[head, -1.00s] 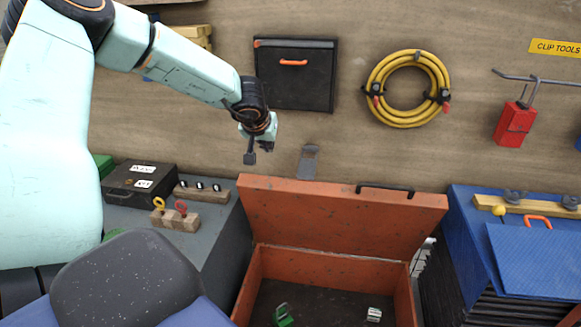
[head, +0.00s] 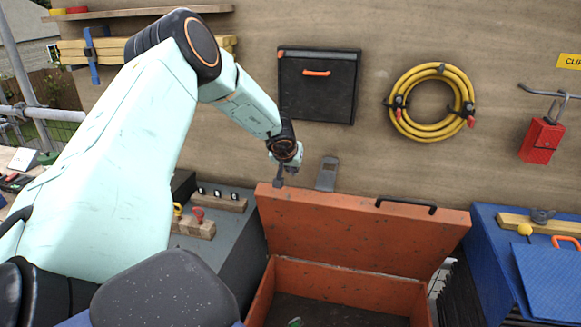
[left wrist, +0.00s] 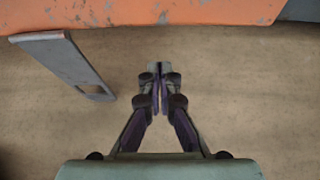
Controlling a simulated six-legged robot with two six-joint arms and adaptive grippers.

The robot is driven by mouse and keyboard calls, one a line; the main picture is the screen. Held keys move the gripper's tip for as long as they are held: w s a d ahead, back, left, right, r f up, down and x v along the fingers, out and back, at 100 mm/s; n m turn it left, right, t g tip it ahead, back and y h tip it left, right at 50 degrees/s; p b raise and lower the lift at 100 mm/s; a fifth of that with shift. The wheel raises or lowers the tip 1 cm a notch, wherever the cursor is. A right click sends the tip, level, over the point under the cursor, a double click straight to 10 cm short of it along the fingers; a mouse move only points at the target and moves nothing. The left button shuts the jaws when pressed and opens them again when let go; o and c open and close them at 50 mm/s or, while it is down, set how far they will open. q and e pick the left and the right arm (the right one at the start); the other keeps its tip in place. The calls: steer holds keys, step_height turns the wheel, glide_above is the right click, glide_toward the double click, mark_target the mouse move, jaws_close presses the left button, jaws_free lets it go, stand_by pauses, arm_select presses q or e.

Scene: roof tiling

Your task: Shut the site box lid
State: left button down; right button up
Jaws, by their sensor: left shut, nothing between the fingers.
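The orange site box (head: 345,277) stands below the wall with its lid (head: 360,230) raised and leaning back, a black handle (head: 405,205) on its upper edge. My left gripper (head: 280,182) is shut and empty, at the lid's upper left corner in the head view; whether it touches the lid I cannot tell. In the left wrist view my left gripper (left wrist: 159,88) shows its fingers together in front of the wall, with the lid's orange edge (left wrist: 170,12) across the top. A grey metal bracket (head: 327,174) is behind the lid; it also shows in the left wrist view (left wrist: 65,60). My right gripper is not in view.
A black wall case (head: 318,100), a yellow hose coil (head: 407,100) and a red padlock-like block (head: 541,140) hang on the wall. A grey bench (head: 222,235) flanks the box on the left, a blue-covered stack (head: 485,250) on the right.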

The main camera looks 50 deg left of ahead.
mark_target(290, 187)
arm_select(q)
steer(key=shift+s+d+f+b, duration=0.4)
steer(key=shift+s+b, duration=0.2)
steer(key=shift+b, duration=0.1)
steer(key=shift+s+d+f+b, duration=0.1)
steer(key=shift+s+d+b, duration=0.25)
steer(key=shift+s, duration=0.15)
steer(key=shift+s+d+f+b, duration=0.1)
steer(key=shift+s+d+b, duration=0.2)
steer(key=shift+s, duration=0.15)
steer(key=shift+f, duration=0.1)
